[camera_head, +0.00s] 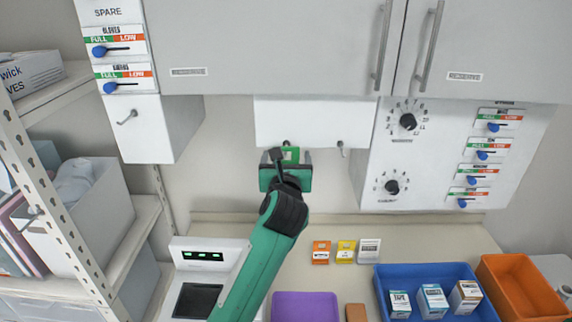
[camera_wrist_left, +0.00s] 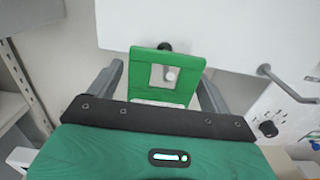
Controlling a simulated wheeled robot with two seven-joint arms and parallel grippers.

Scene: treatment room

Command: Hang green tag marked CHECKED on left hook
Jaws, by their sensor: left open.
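The green tag (camera_head: 291,155) is upright at the left hook (camera_head: 286,143) under the white panel. It also shows in the left wrist view (camera_wrist_left: 146,62), with a square opening. My left gripper (camera_head: 286,160) is open, with one finger on each side of the tag. A second hook (camera_head: 341,148) to the right is bare. My right gripper is out of view.
The white panel (camera_head: 315,118) sits below grey cabinets (camera_head: 270,40). A control box with dials (camera_head: 407,122) is to the right. Orange, yellow and white cards (camera_head: 345,251) stand on the counter, near a blue tray (camera_head: 381,300) and a purple tray (camera_head: 304,304).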

